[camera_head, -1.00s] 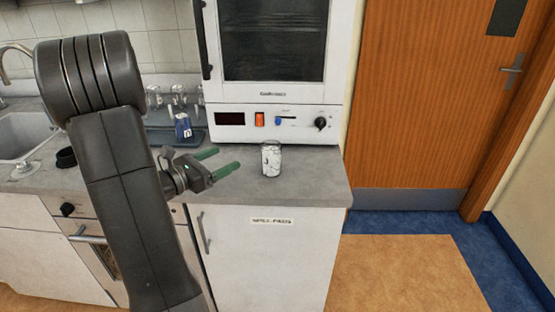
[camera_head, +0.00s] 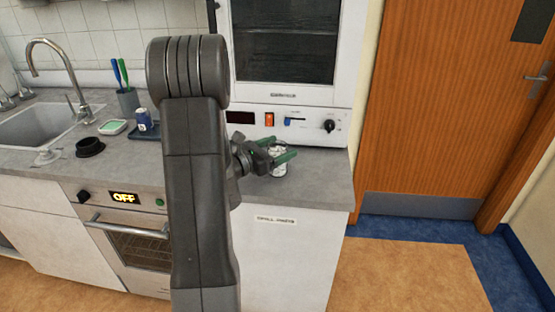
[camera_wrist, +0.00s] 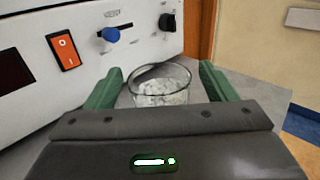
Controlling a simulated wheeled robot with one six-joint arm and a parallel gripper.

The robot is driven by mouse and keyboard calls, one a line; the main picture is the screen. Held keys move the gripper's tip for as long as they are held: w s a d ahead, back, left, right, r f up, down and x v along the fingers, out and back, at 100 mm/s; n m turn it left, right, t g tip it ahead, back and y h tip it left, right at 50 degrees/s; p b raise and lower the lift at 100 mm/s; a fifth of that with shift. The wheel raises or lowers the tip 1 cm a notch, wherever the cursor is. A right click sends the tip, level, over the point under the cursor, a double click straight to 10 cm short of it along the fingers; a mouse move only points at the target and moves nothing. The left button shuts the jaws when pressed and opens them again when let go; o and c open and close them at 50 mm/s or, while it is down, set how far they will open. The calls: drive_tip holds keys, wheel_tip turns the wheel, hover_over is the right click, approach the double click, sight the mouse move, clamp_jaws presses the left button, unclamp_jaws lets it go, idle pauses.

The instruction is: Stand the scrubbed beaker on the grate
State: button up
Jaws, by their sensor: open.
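A clear glass beaker (camera_wrist: 162,88) with white, patchy markings stands upright on the grey counter, in front of the white oven cabinet. In the head view the beaker (camera_head: 280,172) is partly hidden by my gripper. My gripper (camera_head: 292,156) is open, with its green fingers at the beaker. In the wrist view one finger of my gripper (camera_wrist: 160,82) is on each side of the glass, with the rim between them. I cannot tell whether the fingers touch it. I cannot make out a grate; the oven cabinet's inside is dark behind its window.
The oven cabinet (camera_head: 283,95) stands close behind the beaker, with an orange switch and knobs. To the left are a sink (camera_head: 38,124), a black round item (camera_head: 90,147), a blue-labelled container (camera_head: 144,119) and a brush cup (camera_head: 129,101). The counter is bare right of the beaker.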

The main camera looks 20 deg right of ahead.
drive_tip(key=shift+w+d, duration=0.2)
drive_tip(key=shift+d, duration=0.5)
drive_tip(key=shift+c, duration=0.5)
drive_tip(key=c, duration=1.1)
drive_tip(key=shift+o, duration=0.2)
drive_tip(key=shift+r, duration=0.1)
